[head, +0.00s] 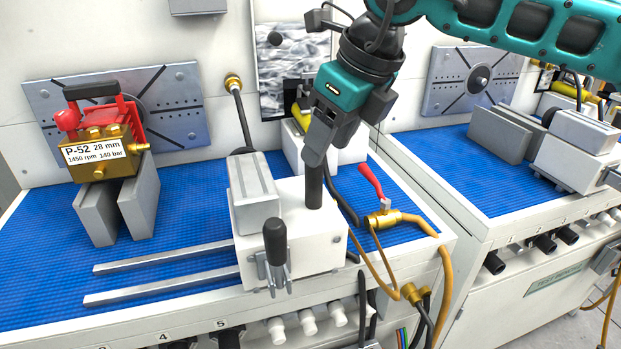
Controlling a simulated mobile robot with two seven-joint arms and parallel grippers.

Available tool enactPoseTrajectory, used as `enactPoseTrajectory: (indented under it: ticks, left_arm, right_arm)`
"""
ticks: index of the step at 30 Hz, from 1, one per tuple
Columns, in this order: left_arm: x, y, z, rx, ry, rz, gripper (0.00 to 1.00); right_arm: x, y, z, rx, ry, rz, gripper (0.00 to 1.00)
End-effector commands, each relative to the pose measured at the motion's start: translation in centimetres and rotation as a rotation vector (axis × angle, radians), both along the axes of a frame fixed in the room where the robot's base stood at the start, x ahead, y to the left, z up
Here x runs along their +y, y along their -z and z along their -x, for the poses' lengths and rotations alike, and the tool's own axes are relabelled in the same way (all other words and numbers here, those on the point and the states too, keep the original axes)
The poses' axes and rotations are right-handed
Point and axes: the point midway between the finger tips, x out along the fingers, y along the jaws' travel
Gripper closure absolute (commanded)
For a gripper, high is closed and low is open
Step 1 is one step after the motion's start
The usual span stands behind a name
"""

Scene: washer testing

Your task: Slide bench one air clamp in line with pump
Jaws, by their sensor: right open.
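The brass pump (125,163) with a red top and a P-52 label rests on two grey blocks at the left of the blue-matted bench. The white air clamp (308,238) stands to the right of the pump, nearer the front edge, at the right end of two metal rails (165,257). It carries a grey jaw block (254,190) on its left, a black upright post (314,188) on top and a black-handled lever (275,245) in front. My right gripper (316,152) is open, pointing down at the post's top; contact is unclear. My left gripper is out of view.
A red-handled brass valve (382,215) with a yellow hose sits just right of the clamp. A dark hose (243,118) runs behind it. The blue mat (190,215) between pump and clamp is clear apart from the rails. A second bench (470,185) stands at right.

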Motion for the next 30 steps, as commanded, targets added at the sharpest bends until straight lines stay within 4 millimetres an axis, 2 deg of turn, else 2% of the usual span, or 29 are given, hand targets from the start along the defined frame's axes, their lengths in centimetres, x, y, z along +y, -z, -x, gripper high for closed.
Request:
enactPoseTrajectory:
  ticks: [1, 6, 12, 18, 25, 30]
  left_arm:
    - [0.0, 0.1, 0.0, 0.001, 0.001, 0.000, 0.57]
    - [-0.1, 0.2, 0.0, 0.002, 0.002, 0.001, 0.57]
    - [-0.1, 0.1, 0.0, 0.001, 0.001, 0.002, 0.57]
    - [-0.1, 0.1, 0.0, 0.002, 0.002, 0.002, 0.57]
    - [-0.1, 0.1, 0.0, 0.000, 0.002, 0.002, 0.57]
    - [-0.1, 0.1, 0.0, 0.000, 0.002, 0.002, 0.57]
  right_arm:
    - [0.4, 1.3, -0.2, 0.005, -0.002, 0.002, 0.46]
    - [1.5, 4.5, -1.0, 0.004, -0.002, 0.001, 0.46]
    - [2.3, 7.0, -1.7, 0.002, -0.002, -0.001, 0.46]
    - [2.6, 7.9, -2.0, 0.002, -0.002, -0.001, 0.46]
    - [2.6, 7.9, -2.0, 0.001, -0.002, -0.002, 0.46]
    - [2.6, 7.9, -2.0, 0.001, -0.002, -0.002, 0.62]
